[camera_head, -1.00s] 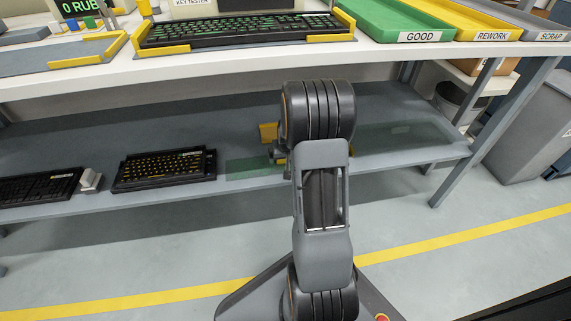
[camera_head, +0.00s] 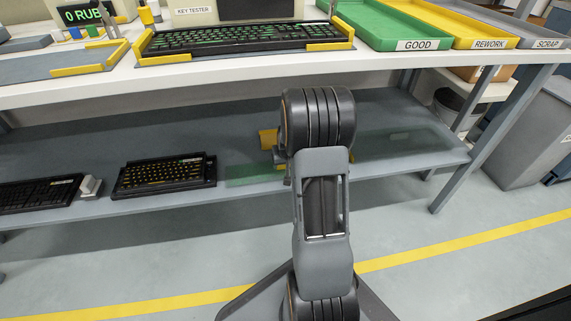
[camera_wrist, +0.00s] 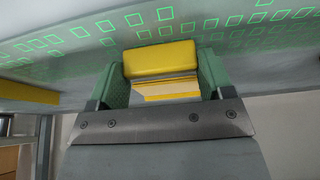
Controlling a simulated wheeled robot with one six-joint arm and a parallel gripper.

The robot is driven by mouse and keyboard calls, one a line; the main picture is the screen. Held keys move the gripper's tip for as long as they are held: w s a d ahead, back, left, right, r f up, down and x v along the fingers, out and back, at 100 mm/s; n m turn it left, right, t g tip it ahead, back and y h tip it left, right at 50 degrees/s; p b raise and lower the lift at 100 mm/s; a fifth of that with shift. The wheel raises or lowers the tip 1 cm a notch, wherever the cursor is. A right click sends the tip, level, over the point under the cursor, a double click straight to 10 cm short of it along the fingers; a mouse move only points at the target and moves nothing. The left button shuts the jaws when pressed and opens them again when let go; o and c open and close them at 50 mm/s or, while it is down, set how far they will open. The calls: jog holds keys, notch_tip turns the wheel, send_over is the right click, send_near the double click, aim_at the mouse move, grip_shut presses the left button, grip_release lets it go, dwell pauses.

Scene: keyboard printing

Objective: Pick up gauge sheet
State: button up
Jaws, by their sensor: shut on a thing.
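The gauge sheet (camera_head: 400,143) is a thin, see-through green sheet at the lower shelf, showing on both sides of my arm. In the wrist view the sheet (camera_wrist: 60,45) carries bright green key outlines. Its yellow grip block (camera_wrist: 160,58) sits between the two green finger pads of my gripper (camera_wrist: 161,75), which is shut on it. In the head view my arm hides the sheet's middle and most of the gripper. A yellow part (camera_head: 268,139) shows just left of the arm. I cannot tell whether the sheet touches the shelf.
A black keyboard with yellow legends (camera_head: 165,174) and another dark keyboard (camera_head: 38,192) lie on the lower shelf (camera_head: 90,145) to the left. The bench top (camera_head: 230,69) overhangs it, with a keyboard (camera_head: 240,37) and green, yellow and grey trays. A shelf leg (camera_head: 455,185) stands right.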

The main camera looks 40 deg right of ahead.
jog(key=r, duration=0.1)
jog(key=r+p, duration=0.2)
jog(key=r, duration=0.1)
jog(key=shift+s, duration=0.35)
jog(key=s+r+p, duration=0.2)
jog(key=s+r, duration=0.2)
jog(key=s, duration=0.2)
jog(key=s+d+r+p, duration=0.1)
jog(key=s+r+p, duration=0.1)
jog(key=s+r, duration=0.2)
jog(key=s, duration=0.3)
jog(key=shift+s+r+p, duration=0.15)
jog(key=shift+r+p, duration=0.15)
jog(key=shift+p, duration=0.1)
